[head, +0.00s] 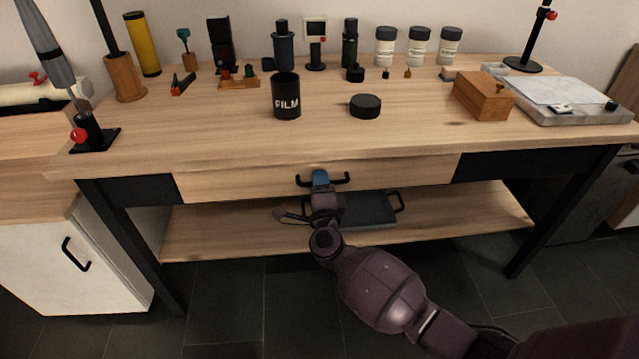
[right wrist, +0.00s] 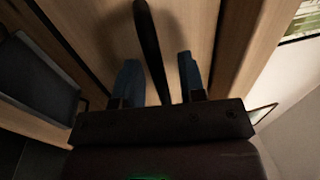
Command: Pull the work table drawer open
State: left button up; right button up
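The work table drawer (head: 240,183) is a wide light-wood front under the tabletop, and it looks shut, in line with the dark side panels. Its black bar handle (head: 341,181) is at the middle of the front. In the right wrist view the handle (right wrist: 151,45) runs between the two blue fingers of my right gripper (right wrist: 158,80). The fingers are apart, with a gap visible on each side of the bar. In the head view my right gripper (head: 320,178) is at the handle and hides part of it. My left gripper is not in view.
The tabletop (head: 210,130) holds a black FILM canister (head: 286,97), a round black lid (head: 365,106), a wooden box (head: 484,96) and several bottles at the back. A dark tray (head: 368,211) lies on the lower shelf (head: 220,235). A white cabinet (head: 50,265) stands at left.

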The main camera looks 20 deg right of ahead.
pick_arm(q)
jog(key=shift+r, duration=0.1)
pick_arm(e)
grip_shut()
jog(key=shift+s, duration=0.1)
